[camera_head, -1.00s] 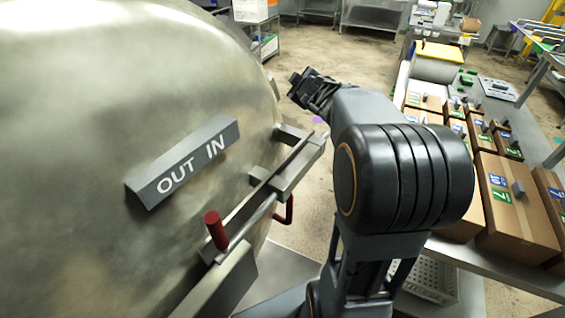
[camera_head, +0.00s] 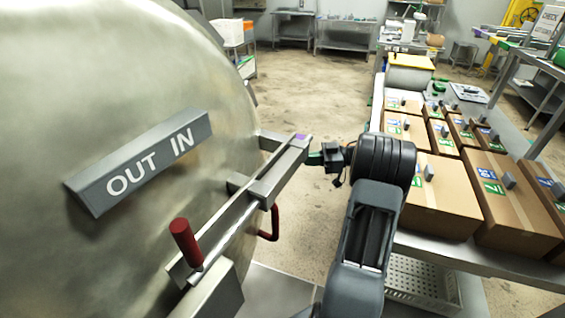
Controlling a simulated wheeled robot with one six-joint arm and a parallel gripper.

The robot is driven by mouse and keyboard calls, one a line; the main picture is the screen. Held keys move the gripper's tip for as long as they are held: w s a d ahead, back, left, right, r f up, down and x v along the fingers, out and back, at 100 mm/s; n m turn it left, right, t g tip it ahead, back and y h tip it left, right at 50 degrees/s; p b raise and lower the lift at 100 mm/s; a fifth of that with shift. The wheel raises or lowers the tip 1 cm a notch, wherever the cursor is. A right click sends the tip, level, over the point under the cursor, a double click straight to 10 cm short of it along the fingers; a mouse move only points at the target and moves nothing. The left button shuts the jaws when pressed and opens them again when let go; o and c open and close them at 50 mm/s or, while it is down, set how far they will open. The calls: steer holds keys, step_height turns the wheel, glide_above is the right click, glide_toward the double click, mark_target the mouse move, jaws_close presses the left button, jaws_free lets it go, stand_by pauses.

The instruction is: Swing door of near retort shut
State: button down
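The near retort's domed metal door (camera_head: 120,70) fills the left of the view, with an "OUT IN" sign block (camera_head: 140,160) on it. A latch bar (camera_head: 235,215) runs along its right side, with a red upright handle (camera_head: 185,242) and a red bent handle (camera_head: 270,225). My gripper (camera_head: 314,158) is at the bar's far upper end, close to a purple patch (camera_head: 300,137) there. I cannot tell whether it touches the bar. Its fingers are small and partly hidden, so their opening is unclear. The retort's mouth is not visible.
A table with cardboard boxes (camera_head: 435,195) stands close on the right of my arm, with a perforated white crate (camera_head: 420,280) beneath it. Open concrete floor (camera_head: 305,85) lies beyond the door. Steel tables (camera_head: 345,35) stand at the back.

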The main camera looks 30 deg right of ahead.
mark_target(260, 163)
steer(key=x, duration=1.3)
steer(key=shift+a+p, duration=0.3)
steer(key=shift+a, duration=0.05)
steer(key=shift+a, duration=0.1)
steer(key=shift+w, duration=0.1)
